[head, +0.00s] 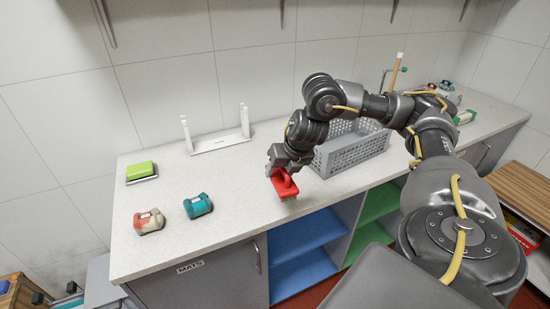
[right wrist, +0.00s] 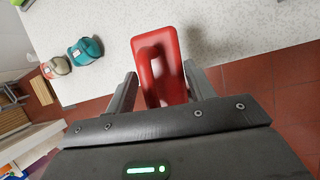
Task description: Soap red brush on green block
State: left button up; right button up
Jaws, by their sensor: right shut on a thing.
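The red brush (head: 284,184) is held by my right gripper (head: 277,163) above the front edge of the counter. In the right wrist view its red loop handle (right wrist: 172,52) sits between the two fingers of the right gripper (right wrist: 160,88), which is shut on it. The brush's bristles are mostly hidden. The green block (head: 140,170) lies on a small dark-edged holder at the counter's left back, well to the left of the brush. My left gripper is not in view.
A white rack (head: 220,143) stands by the wall. A grey perforated basket (head: 352,152) is behind my right arm.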

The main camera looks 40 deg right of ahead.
jog(key=shift+s, duration=0.15)
jog(key=o, duration=0.5)
jog(key=c, duration=0.3)
jog(key=shift+a, duration=0.15)
jog(key=shift+c, duration=0.2)
